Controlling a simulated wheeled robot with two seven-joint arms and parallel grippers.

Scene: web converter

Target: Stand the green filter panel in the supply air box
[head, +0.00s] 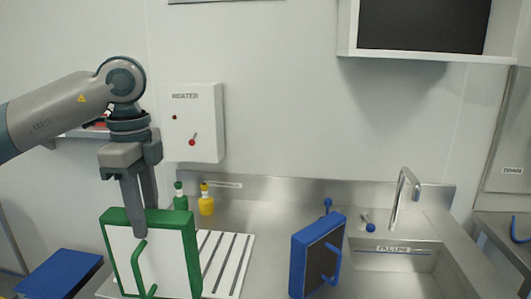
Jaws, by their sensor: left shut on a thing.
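The green filter panel (178,258) has a green frame, a white face and a green handle. It is upright at the lower left in the head view. My left gripper (143,222) points down at its top edge and is shut on it. The panel overlaps a white slotted rack (232,262) on the counter; I cannot tell whether its bottom touches the rack. I cannot pick out a labelled supply air box. My right gripper is not in view.
A blue panel (301,268) with a dark face stands right of the rack. Green (180,198) and yellow (206,204) bottles stand behind. A sink (395,262) with a tap (404,195) is at right. A heater box (197,125) hangs on the wall. A blue box (58,272) is lower left.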

